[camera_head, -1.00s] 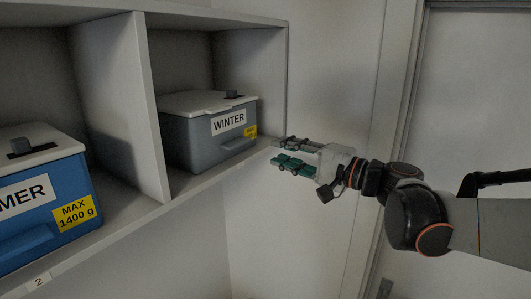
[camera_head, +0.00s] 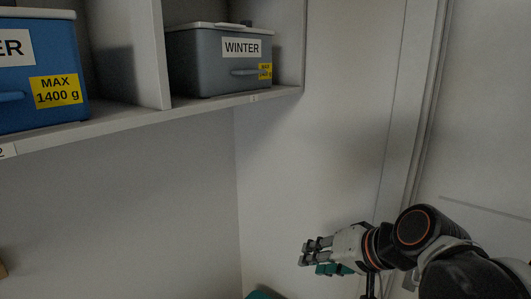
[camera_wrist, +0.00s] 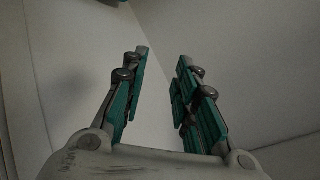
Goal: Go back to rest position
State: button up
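My gripper (camera_head: 322,258) is low in the head view, right of centre, well below the shelf and in front of the pale wall. In the wrist view its two green-padded fingers (camera_wrist: 158,100) stand apart with nothing between them. Part of my arm shows at the lower right of the head view. No object touches the gripper.
A grey WINTER bin (camera_head: 215,75) sits in the right cubby, and a blue bin (camera_head: 35,110) sits in the left one. The shelf edge (camera_head: 200,107) runs above my gripper. A teal thing (camera_head: 263,295) is partly cut off at the bottom. A door frame (camera_head: 425,110) stands right.

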jog(key=s+d+f+h+b, duration=0.1)
jog(key=s+d+f+b, duration=0.1)
jog(key=f, duration=0.4)
jog(key=s+d+f+n+h+b, duration=0.1)
jog(key=s+d+f+h+b, duration=0.1)
jog(key=s+f+b, duration=0.2)
jog(key=s+d+f+n+h+b, duration=0.1)
jog(key=s+d+f+h+b, duration=0.1)
jog(key=f+b, duration=0.3)
notch_tip(320, 180, down, 3)
jog(key=shift+s+d+f+g, duration=0.15)
jog(key=shift+s+d+g, duration=0.15)
jog(key=shift+s+d, duration=0.4)
jog(key=shift+s+a, duration=0.1)
